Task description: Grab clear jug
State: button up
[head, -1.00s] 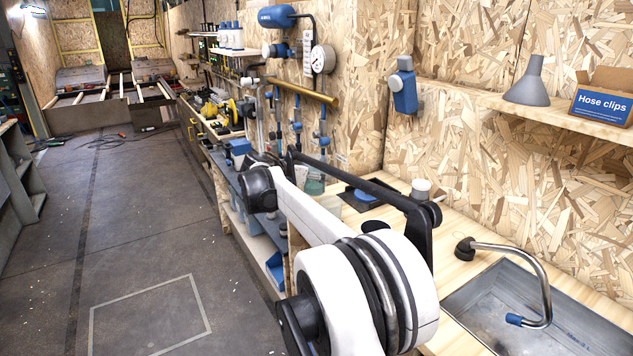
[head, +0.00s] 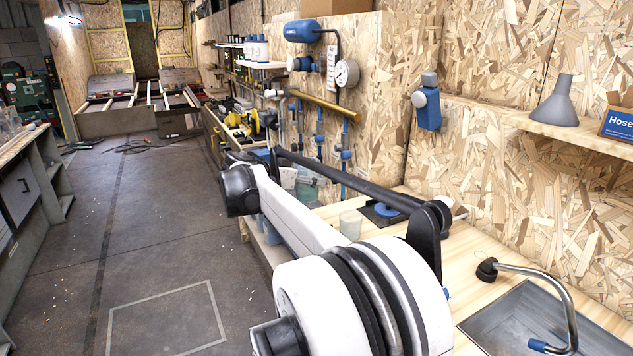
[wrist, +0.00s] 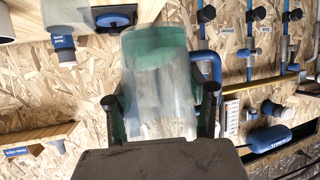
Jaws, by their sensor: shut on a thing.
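The clear jug (wrist: 158,85) is see-through with a green-tinted end, and it fills the middle of the wrist view. My gripper (wrist: 160,112) is shut on it, with one dark finger on each side. In the head view a greenish clear shape (head: 288,178), which looks like the jug, shows behind my arm. My arm hides most of the gripper there.
A frosted cup (head: 350,224) stands on the wooden worktop (head: 462,262), near a blue and black device (head: 382,214). A sink (head: 540,320) with a curved tap (head: 545,285) is at lower right. Blue pipes and a gauge (head: 347,73) line the wall. The floor at left is open.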

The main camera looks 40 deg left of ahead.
jog(key=shift+s+a+r, duration=0.25)
jog(key=shift+s+r, duration=0.35)
jog(key=shift+s, duration=0.3)
dwell(2.5)
